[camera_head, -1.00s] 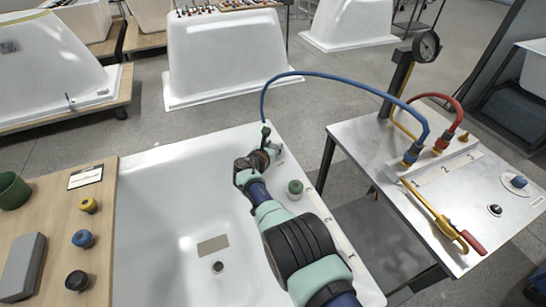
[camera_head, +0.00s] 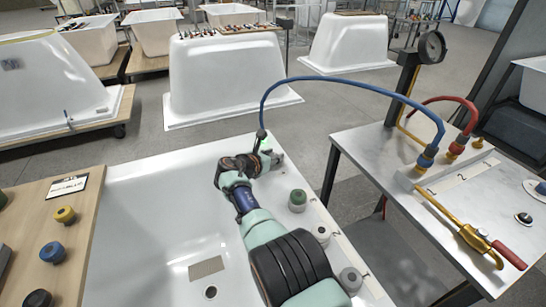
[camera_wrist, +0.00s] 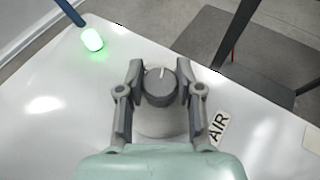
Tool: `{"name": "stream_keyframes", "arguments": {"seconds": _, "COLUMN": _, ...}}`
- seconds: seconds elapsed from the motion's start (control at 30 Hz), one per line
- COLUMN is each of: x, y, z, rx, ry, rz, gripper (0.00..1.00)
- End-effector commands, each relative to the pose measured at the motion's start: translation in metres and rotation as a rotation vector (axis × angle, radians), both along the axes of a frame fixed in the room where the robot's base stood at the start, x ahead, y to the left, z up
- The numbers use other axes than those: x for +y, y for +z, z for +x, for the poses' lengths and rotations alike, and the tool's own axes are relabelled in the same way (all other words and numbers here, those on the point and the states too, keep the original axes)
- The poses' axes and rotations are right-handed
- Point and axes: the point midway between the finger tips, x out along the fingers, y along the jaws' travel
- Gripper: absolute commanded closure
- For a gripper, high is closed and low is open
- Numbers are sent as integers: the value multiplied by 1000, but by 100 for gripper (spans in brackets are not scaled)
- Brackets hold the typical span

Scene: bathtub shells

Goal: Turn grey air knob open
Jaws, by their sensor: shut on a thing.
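The grey air knob (camera_wrist: 161,88) stands on the white tub rim in the wrist view. A short white mark on its top points towards the top of the picture. My gripper (camera_wrist: 160,92) is shut on it, with one finger on each side. The AIR label (camera_wrist: 220,127) lies to the right of the knob. In the head view my gripper (camera_head: 270,160) is at the tub's far right corner, and the knob is largely hidden there.
A green-topped knob (camera_head: 297,200) and grey knobs line the tub's right rim. The blue hose (camera_head: 350,82) arches from the corner to the metal side table (camera_head: 385,150).

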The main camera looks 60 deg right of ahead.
Motion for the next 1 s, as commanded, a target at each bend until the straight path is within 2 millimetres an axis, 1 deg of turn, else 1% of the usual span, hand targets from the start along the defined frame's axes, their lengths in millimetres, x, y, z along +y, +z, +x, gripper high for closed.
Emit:
{"name": "stream_keyframes", "arguments": {"seconds": 0.03, "x": -1, "y": 2, "z": 0, "rx": -1, "ry": -2, "rz": -3, "gripper": 63}}
{"name": "stream_keyframes", "arguments": {"seconds": 0.17, "x": -1, "y": 2, "z": 0, "rx": -1, "ry": 0, "rz": -3, "gripper": 41}}
{"name": "stream_keyframes", "arguments": {"seconds": 0.2, "x": -1, "y": 2, "z": 0, "rx": -1, "ry": 0, "rz": -2, "gripper": 39}}
{"name": "stream_keyframes", "arguments": {"seconds": 0.47, "x": 0, "y": 1, "z": 0, "rx": 0, "ry": 0, "rz": -2, "gripper": 39}}
{"name": "stream_keyframes", "arguments": {"seconds": 0.67, "x": -2, "y": 9, "z": -1, "rx": 3, "ry": 30, "rz": -4, "gripper": 39}}
{"name": "stream_keyframes", "arguments": {"seconds": 0.8, "x": -2, "y": 14, "z": -1, "rx": 4, "ry": 88, "rz": -5, "gripper": 39}}
{"name": "stream_keyframes", "arguments": {"seconds": 1.0, "x": -2, "y": 14, "z": -2, "rx": 4, "ry": 197, "rz": -4, "gripper": 39}}
